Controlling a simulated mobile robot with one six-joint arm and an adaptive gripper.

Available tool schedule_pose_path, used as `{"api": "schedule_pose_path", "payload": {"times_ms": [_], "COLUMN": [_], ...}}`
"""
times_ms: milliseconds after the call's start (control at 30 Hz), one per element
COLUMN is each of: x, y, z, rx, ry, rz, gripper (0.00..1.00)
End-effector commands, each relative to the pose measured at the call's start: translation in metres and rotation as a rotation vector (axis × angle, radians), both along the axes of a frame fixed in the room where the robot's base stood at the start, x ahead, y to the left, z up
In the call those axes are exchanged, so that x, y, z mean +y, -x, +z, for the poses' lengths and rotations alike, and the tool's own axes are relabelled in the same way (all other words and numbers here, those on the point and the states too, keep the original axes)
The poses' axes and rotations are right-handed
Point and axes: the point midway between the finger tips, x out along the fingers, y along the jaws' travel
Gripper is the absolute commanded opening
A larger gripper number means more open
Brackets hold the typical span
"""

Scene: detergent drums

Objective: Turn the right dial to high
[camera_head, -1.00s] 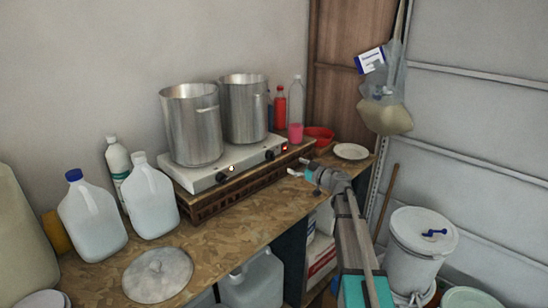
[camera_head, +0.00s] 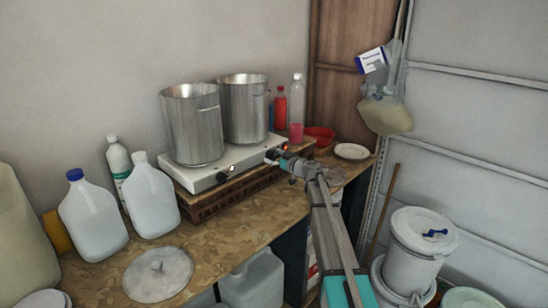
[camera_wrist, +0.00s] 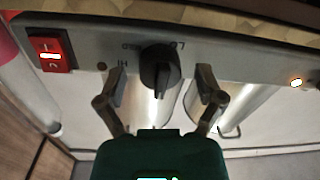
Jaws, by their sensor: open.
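The hot plate (camera_head: 203,182) is a light, two-burner unit on the bench with a grey front panel. My gripper (camera_head: 272,156) is at the panel's right part. In the wrist view my gripper (camera_wrist: 161,80) is open, one finger on each side of the dial, with visible gaps. The left dial (camera_head: 221,176) is black too.
Two steel pots (camera_head: 193,130) stand on the hot plate. A lit red switch (camera_wrist: 50,54) sits beside the dial, and a small lamp (camera_wrist: 296,82) glows on the panel. Bottles and a red bowl (camera_head: 320,135) stand behind and right. The front bench is partly clear.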

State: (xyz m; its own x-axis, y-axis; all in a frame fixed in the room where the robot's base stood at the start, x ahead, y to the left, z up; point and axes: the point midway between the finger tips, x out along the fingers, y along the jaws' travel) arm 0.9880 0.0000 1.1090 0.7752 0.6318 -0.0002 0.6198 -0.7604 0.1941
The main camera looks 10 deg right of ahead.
Motion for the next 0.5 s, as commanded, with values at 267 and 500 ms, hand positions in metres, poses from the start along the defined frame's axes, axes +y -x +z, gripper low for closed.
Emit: {"api": "schedule_pose_path", "payload": {"times_ms": [267,500], "x": [0.0001,-0.0006], "y": [-0.0007,-0.0006], "z": [0.0000,0.0000], "rx": [0.000,0.000], "ry": [0.000,0.000], "rz": [-0.001,-0.001], "gripper": [0.87,0.50]}}
